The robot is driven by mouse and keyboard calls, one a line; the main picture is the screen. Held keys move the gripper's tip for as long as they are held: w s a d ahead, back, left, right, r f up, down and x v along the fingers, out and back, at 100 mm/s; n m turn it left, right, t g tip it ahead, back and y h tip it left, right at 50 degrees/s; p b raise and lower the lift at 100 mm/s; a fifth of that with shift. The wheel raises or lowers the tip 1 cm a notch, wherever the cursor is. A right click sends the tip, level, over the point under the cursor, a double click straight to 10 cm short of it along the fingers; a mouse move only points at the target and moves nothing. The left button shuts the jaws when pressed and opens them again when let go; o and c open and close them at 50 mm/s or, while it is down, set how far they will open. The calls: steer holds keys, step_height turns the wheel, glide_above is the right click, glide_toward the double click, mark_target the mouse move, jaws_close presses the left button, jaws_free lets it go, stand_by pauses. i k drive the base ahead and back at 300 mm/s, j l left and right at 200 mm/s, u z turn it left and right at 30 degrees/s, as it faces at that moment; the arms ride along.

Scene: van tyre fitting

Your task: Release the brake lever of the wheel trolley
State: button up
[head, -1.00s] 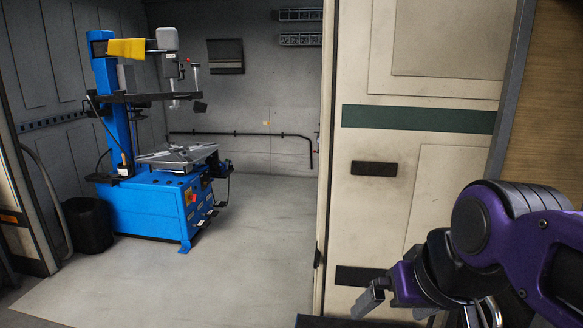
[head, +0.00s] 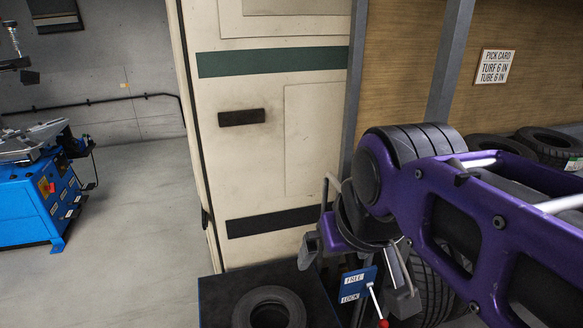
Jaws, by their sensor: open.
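The brake lever (head: 375,301), a pale rod with a red knob, shows at the bottom of the head view. It slants down beside a blue plate (head: 352,286) marked FREE above and LOCK below. The lever's knob end points down, on the LOCK side. The plate stands beside the wheel trolley's dark deck (head: 222,291); I cannot see how they join. My gripper (head: 356,275) is open and empty, its fingers spread either side of the plate in the picture. I cannot tell its distance from the lever. The lowest part of the knob is near the frame edge.
A tyre (head: 269,309) lies on the dark deck. Several tyres rest on a rack at right, under a pick card (head: 494,66) reading TURF 6 IN, TUBE 6 IN. A blue tyre machine (head: 38,190) stands at left. The floor (head: 145,225) between is clear.

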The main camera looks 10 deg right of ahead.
mark_target(383, 323)
steer(key=l+z, duration=0.1)
steer(key=z, duration=0.8)
steer(key=k+l, duration=0.05)
